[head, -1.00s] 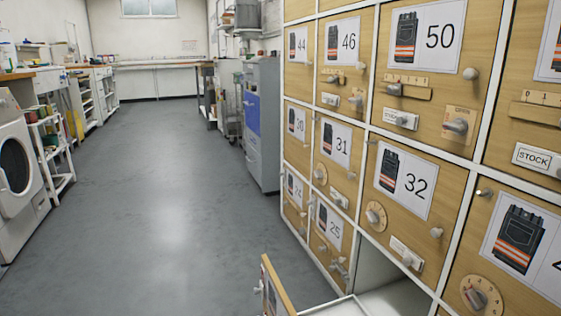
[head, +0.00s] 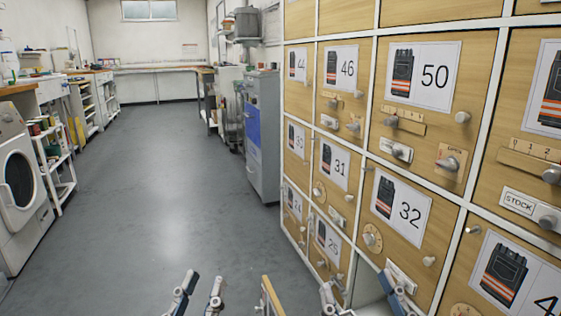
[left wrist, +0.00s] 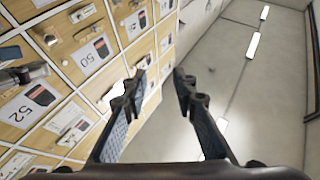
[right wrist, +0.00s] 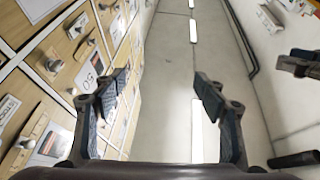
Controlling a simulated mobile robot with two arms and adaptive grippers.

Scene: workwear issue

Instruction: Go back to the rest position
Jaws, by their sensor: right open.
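My left gripper (head: 200,288) shows at the bottom of the head view, left of an open locker door. Its two fingers stand apart with nothing between them, as the left wrist view shows too (left wrist: 158,90). My right gripper (head: 364,290) is at the bottom of the head view, right of that door and in front of the lockers. Its fingers are apart and empty, also in the right wrist view (right wrist: 163,85). Both grippers point upward, clear of the locker fronts as far as I can tell.
The wooden lockers (head: 417,207) with numbered cards, knobs and latches fill the right side. One door (head: 270,298) stands open low down, seen edge-on. A grey cabinet (head: 262,150) stands beyond. A washing machine (head: 20,185) is at the left. The floor (head: 150,200) between is clear.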

